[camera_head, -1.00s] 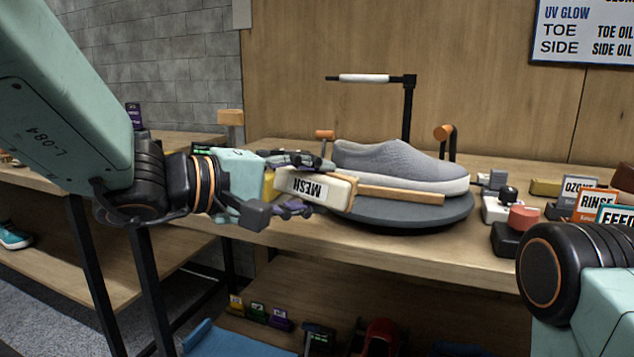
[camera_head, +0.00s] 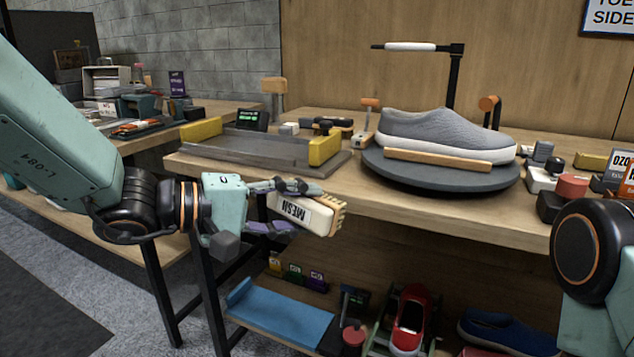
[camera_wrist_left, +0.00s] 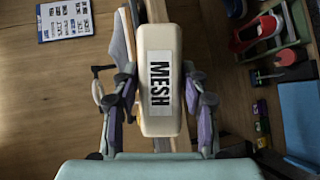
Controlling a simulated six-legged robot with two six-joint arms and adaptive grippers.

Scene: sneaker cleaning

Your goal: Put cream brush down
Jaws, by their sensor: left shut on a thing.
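The cream brush (camera_head: 308,216) has a label reading MESH and bristles at its right side. My left gripper (camera_head: 292,208) is shut on it and holds it in the air in front of the table's front edge. In the left wrist view the brush (camera_wrist_left: 160,115) sits between the two fingers, label facing the camera. A grey sneaker (camera_head: 440,130) rests on a round dark turntable (camera_head: 440,178), with a wooden strip (camera_head: 450,163) along its near side. My right arm shows at the right edge, but its gripper is out of view.
A grey tray with yellow end blocks (camera_head: 260,148) lies on the table left of the turntable. A lower shelf holds a blue mat (camera_head: 280,318) and a red sneaker (camera_head: 411,320). Small blocks and bottles stand at the right. A side bench (camera_head: 150,140) stands at the left.

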